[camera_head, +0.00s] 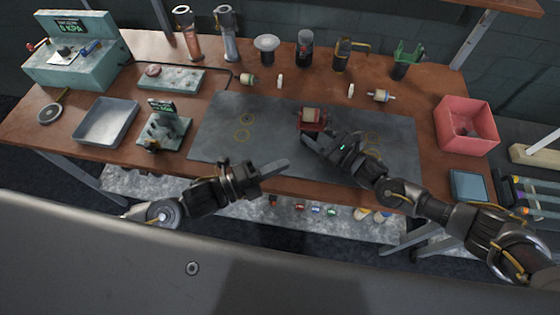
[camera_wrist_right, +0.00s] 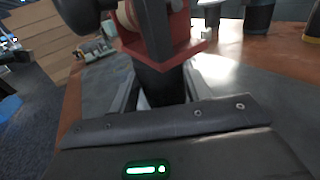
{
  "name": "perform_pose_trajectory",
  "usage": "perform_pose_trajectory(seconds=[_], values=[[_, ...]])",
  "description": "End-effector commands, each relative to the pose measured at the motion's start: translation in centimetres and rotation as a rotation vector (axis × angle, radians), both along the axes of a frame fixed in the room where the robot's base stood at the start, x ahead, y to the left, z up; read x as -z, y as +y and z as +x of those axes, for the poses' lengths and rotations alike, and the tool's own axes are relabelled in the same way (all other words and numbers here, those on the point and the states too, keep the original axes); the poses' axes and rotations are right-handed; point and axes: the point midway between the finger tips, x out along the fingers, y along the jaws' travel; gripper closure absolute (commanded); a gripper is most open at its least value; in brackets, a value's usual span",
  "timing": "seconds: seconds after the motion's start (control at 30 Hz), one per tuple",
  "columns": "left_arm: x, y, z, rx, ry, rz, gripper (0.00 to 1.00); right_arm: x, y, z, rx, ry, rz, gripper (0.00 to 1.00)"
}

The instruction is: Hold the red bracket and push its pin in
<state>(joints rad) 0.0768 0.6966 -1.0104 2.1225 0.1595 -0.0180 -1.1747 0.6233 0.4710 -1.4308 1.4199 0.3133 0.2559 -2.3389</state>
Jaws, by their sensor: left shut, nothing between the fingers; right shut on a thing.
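The red bracket (camera_head: 313,127) is on the dark mat near its middle, with a tan roller (camera_head: 311,114) in it. My right gripper (camera_head: 318,139) is shut on the bracket from its near side. In the right wrist view the bracket (camera_wrist_right: 187,50) fills the top middle, above the gripper body, with part of the roller (camera_wrist_right: 128,14) showing. The pin cannot be made out clearly in either view. My left gripper (camera_head: 284,166) is shut and empty at the mat's front edge, below and left of the bracket and apart from it.
The dark mat (camera_head: 215,140) is mostly bare left of the bracket. A small green press (camera_head: 168,128) and grey tray (camera_head: 106,122) stand at left. Several glass and metal pieces line the back. A red bin (camera_head: 466,118) stands at right.

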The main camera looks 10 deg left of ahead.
Motion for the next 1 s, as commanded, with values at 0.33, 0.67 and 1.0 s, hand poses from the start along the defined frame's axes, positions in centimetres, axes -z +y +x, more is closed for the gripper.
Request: perform_pose_trajectory(seconds=[0.33,0.67,1.0], values=[[0.0,0.0,0.0,0.000,0.000,0.000,1.00,0.0,-0.1,0.1,0.002,-0.001,-0.001,0.27],[0.0,0.0,0.0,0.000,0.000,0.000,1.00,0.0,-1.0,-0.5,0.001,0.001,-0.001,0.27],[0.0,0.0,0.0,0.000,0.000,0.000,1.00,0.1,-6.8,-4.1,0.002,0.000,-0.002,0.27]])
